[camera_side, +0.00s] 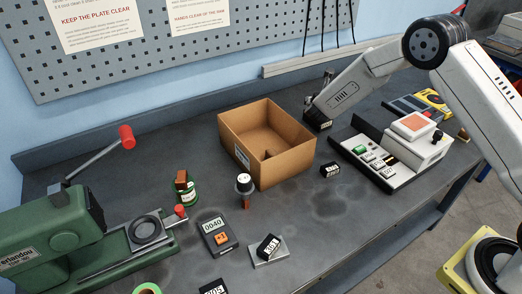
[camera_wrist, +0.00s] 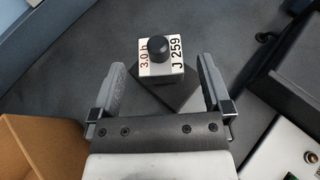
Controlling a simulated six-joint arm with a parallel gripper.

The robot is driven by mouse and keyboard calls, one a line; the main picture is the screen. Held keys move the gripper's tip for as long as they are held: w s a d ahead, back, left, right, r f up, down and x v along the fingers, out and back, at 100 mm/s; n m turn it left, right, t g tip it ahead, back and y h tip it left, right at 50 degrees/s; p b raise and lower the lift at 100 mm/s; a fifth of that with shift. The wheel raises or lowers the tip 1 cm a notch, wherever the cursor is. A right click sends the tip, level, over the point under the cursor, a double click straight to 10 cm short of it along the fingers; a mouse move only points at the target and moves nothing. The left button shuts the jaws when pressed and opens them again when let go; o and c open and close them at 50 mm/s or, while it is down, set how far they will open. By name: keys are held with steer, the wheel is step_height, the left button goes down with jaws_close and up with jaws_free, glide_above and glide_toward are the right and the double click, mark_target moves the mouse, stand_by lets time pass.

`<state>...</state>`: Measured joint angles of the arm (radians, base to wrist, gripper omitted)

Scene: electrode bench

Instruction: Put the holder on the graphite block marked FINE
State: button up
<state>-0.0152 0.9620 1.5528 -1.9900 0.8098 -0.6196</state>
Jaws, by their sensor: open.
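In the wrist view my gripper (camera_wrist: 159,80) is open, its two fingers apart. Between and just past the fingertips is a pale block with a black round knob (camera_wrist: 158,49) and labels reading "3.0 h" and "J 259"; it looks like the holder. A dark, turned square (camera_wrist: 190,101) shows beneath it; whether they touch is unclear. Dark labelled blocks lie at right of the box (camera_side: 330,170) and on a pale plate (camera_side: 268,246). I cannot read FINE on any.
The open cardboard box (camera_side: 291,164) stands mid-bench. A white and black instrument (camera_side: 390,165) stands to its right. The front-right bench is clear.

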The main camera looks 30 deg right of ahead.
steer(key=v, duration=0.8)
steer(key=shift+s+a, duration=0.1)
stand_by(0.4)
steer(key=s+d+m+g+y, duration=0.15)
steer(key=s+m+g, duration=0.45)
steer(key=s+m, duration=0.65)
steer(key=s+a+m+y, duration=0.3)
steer(key=s+m+y, duration=0.1)
steer(key=s+m, duration=0.3)
steer(key=s+a+r+m+y, duration=0.1)
steer(key=s+a+m+y, duration=0.3)
steer(key=s+m, duration=0.3)
steer(key=shift+s+r+g, duration=0.15)
steer(key=shift+s+g, duration=0.25)
steer(key=shift+s, duration=0.4)
